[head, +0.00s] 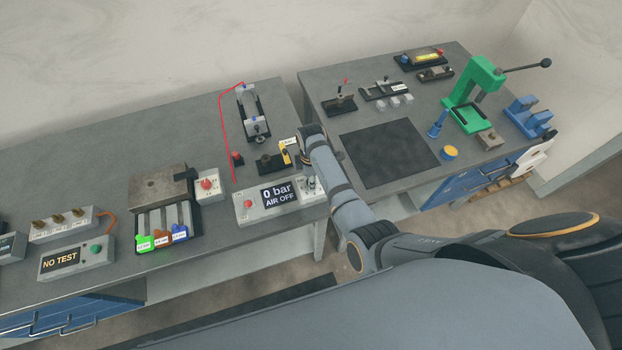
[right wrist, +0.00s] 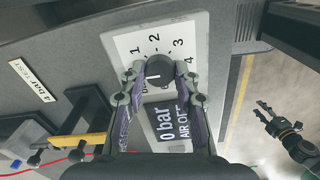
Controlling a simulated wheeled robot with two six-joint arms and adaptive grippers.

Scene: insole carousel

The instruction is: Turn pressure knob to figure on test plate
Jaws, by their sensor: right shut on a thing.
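The pressure box (head: 256,212) stands at the table's front edge, and its display (head: 278,194) reads 0 bar, AIR OFF. In the right wrist view its dial plate (right wrist: 127,44) carries figures 1 to 4 around a dark round knob (right wrist: 160,66). My right gripper (right wrist: 160,73) is shut on this knob, with a finger at each side. A pale line shows on the knob; I cannot tell which figure it marks. My left gripper (right wrist: 260,109) hangs empty over the floor, fingers apart.
A yellow part (right wrist: 80,142) on a dark fixture lies beside the box, near the red tube (right wrist: 25,173). A red button (head: 248,204) sits on the box's left.

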